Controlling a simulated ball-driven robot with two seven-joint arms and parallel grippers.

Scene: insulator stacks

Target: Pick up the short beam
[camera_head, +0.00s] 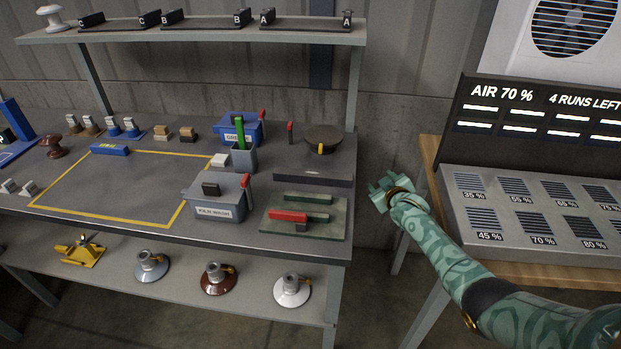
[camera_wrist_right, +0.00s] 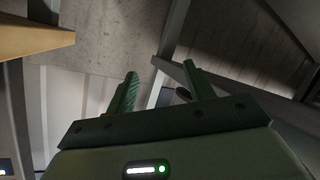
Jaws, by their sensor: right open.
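A green tray (camera_head: 330,228) lies at the workbench's front right corner. On it are a green bar (camera_head: 305,198) and, in front, a red-and-green bar (camera_head: 289,216); I cannot tell which is the short beam. My right gripper (camera_head: 378,190) is just right of the bench, apart from the tray and bars. In the right wrist view its two dark green fingers (camera_wrist_right: 163,80) are spread with nothing between them. My left gripper is not in view.
A grey box (camera_head: 218,205) with a red lever and a black cap-like disc (camera_head: 323,139) stand near the tray. A yellow-outlined area (camera_head: 115,190) is mostly clear. A wooden table with a vent panel (camera_head: 455,205) stands right, with a gap between table and bench.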

